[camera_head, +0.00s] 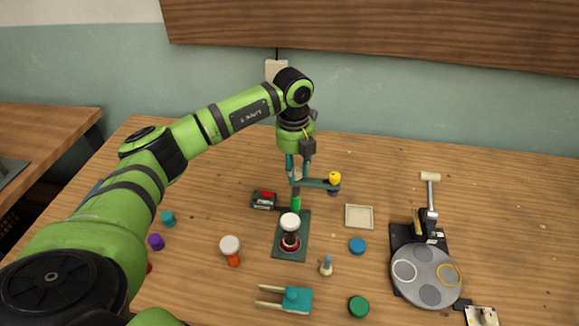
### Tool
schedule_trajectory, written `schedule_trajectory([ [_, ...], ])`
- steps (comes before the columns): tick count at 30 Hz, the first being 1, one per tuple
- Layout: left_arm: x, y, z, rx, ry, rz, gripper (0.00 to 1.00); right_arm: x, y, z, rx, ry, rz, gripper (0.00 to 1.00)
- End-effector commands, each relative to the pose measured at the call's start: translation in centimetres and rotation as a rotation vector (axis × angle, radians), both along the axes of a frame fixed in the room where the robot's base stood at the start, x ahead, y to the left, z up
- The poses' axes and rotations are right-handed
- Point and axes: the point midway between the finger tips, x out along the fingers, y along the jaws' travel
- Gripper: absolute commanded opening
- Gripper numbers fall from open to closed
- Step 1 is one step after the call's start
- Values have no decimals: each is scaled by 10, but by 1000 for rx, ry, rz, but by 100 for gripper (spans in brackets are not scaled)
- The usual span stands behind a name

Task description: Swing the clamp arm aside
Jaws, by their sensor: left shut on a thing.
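My left gripper (298,176) points down from above and is shut on the clamp arm (318,184), a teal bar near the top of a green post (296,204). The bar reaches to the right from the post and has a yellow knob (335,177) at its outer end. The post stands at the back of a dark green base plate (282,249). A small goblet drum (290,222) with a white top and red lower part stands upright on that plate. The clamp arm's outer end is right of the drum, not over it. My right gripper is not in view.
A red and black device (264,200) lies left of the post. A beige square tray (359,216), a blue disc (357,246) and a green disc (358,306) are to the right. A grey round turntable (427,292) stands farther right. A teal forked tool (297,300) lies in front.

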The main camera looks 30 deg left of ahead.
Motion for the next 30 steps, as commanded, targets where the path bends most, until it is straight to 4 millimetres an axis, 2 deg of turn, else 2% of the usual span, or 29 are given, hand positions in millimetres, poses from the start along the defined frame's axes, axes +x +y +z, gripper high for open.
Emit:
schedule_trajectory([
  [14,-1,-3,-3,1,10,13,0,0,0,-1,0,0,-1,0],
  [15,-1,-3,-3,0,10,13,34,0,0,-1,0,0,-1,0],
  [17,-1,-3,-3,1,10,12,54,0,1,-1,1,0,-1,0],
  [26,1,-2,-1,0,3,11,54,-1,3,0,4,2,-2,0],
  [30,1,-2,8,0,0,11,54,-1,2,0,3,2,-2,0],
])
